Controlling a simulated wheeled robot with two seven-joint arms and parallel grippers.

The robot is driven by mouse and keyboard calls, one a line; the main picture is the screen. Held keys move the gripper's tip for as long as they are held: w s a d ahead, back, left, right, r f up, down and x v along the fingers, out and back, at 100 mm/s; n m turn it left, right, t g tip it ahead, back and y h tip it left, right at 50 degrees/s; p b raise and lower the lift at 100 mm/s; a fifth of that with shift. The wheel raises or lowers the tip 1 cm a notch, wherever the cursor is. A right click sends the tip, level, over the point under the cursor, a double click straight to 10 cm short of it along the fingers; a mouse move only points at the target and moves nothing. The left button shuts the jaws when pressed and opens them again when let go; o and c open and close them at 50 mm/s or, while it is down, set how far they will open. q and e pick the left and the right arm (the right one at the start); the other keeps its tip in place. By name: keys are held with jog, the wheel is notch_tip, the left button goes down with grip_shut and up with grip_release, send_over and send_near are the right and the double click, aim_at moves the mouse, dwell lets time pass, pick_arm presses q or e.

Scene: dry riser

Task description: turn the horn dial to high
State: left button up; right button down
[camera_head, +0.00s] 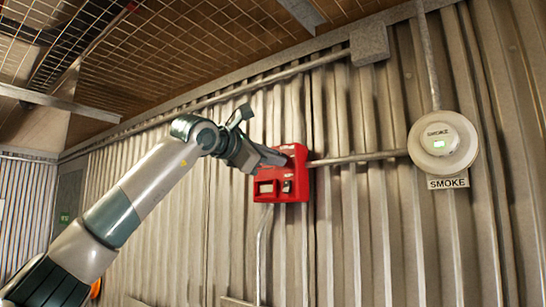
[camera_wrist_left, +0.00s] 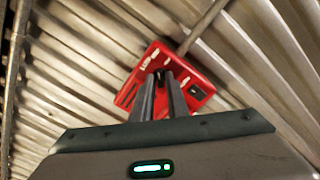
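A red wall box (camera_head: 283,184), which looks like the horn unit, is fixed to the corrugated metal wall. It has small pale labels and a dark square part at its lower right. My left gripper (camera_head: 281,158) reaches its upper front face from the left. In the left wrist view the red box (camera_wrist_left: 192,78) is tilted, and my left gripper's fingertips (camera_wrist_left: 163,76) lie over its middle with a narrow gap between them. The dial itself is not clearly seen; the fingers may cover it. I cannot tell whether they touch it. My right gripper is not in view.
A round white smoke detector (camera_head: 443,142) hangs on the wall to the right, above a "SMOKE" sign (camera_head: 448,183). A conduit (camera_head: 358,159) joins it to the red box. A grey junction box (camera_head: 369,44) sits higher up.

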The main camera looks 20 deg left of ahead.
pick_arm(q)
grip_shut()
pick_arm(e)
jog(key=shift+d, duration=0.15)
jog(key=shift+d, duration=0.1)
pick_arm(q)
jog(key=shift+m, duration=0.4)
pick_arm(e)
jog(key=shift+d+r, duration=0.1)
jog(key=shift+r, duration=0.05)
pick_arm(q)
jog(key=shift+m+p, duration=1.25)
jog(key=shift+m, duration=2.85)
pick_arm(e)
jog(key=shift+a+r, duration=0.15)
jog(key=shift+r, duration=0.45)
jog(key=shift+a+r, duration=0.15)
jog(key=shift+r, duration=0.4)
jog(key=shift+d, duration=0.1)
pick_arm(q)
jog(key=o, duration=0.5)
grip_release()
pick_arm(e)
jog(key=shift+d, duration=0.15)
